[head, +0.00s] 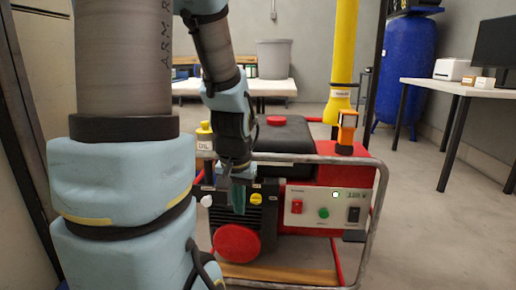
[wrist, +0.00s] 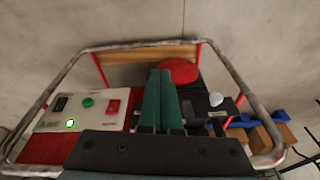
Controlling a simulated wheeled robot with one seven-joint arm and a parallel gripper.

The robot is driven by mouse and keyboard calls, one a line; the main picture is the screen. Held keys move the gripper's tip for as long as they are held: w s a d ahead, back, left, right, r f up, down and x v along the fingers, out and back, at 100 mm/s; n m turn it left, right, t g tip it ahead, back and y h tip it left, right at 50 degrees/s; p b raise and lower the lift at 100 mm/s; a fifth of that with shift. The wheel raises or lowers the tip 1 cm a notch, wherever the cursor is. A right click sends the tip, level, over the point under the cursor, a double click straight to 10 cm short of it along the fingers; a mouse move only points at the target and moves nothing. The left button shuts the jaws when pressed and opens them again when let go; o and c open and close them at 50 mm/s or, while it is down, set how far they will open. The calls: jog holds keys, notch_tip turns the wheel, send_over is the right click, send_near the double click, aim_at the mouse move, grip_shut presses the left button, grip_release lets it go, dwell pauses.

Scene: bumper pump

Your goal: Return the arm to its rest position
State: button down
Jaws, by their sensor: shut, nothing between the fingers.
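My arm comes down from the top left of the head view. My gripper (head: 238,205) points down in front of the dark side of the red and black machine (head: 325,175). Its green fingers also show in the wrist view (wrist: 159,76), pressed together with nothing between them. In the wrist view the fingers lie over the machine, between the pale control panel (wrist: 82,113) and a white knob (wrist: 216,99). I cannot tell whether they touch anything. The upper arm hides part of the head view's left side.
A metal tube frame (head: 372,215) surrounds the machine. A yellow-capped oil container (head: 204,140) stands behind the gripper. A yellow pipe (head: 344,50) hangs above the machine. A white desk (head: 470,88) and blue tank (head: 405,65) stand at the right. Floor at the right is clear.

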jog(key=s+a+r+n+p, duration=0.1)
jog(key=r+p, duration=1.8)
jog(key=s+a+r+n+p, duration=0.1)
jog(key=s+r+p, duration=0.1)
jog(key=r+p, duration=1.7)
jog(key=shift+a+r+g, duration=0.15)
jog(key=shift+r+g, duration=0.05)
jog(key=shift+g, duration=0.2)
